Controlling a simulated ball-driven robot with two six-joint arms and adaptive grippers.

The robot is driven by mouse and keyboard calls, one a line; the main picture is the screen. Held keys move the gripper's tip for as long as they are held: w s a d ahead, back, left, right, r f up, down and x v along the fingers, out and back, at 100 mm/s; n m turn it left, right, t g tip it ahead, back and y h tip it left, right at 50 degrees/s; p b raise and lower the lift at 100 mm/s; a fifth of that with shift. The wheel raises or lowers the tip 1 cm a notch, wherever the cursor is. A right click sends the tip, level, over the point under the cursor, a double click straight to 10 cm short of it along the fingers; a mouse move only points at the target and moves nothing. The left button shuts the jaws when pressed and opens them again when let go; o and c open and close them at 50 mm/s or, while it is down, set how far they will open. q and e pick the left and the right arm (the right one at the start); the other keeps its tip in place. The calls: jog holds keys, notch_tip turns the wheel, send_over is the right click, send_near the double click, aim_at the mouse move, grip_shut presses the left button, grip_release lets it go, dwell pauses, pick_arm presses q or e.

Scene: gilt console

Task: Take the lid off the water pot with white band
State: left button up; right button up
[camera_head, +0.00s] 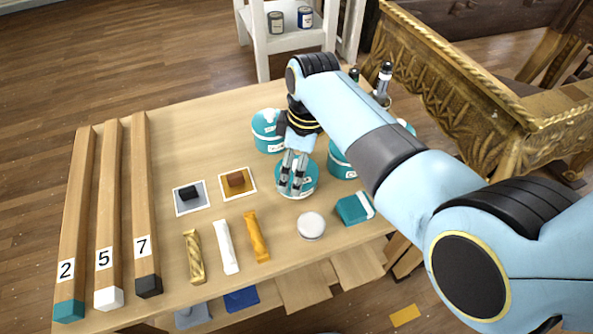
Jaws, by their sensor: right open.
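My right gripper (293,183) reaches in from the right and points down over a teal pot (312,183). Its fingers are apart and hide much of this pot's top, so I cannot tell whether they touch it. Another teal pot (266,143) stands behind it to the left. A third teal pot (340,162) stands to the right, partly hidden by my arm. A bit of teal (406,126) shows behind the arm. Small pale labels show on the pots; I cannot make out which has the white band. My left gripper is not in view.
A round whitish disc (311,226) and a teal box (354,208) lie at the front. Three wrapped tubes, including a white one (226,247), two small cards and three numbered wooden bars (103,215) lie left. A carved gilt console (450,80) stands right.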

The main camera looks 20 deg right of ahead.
jog(key=shift+s, duration=0.1)
jog(key=c, duration=1.1)
jog(key=shift+d, duration=0.1)
grip_shut()
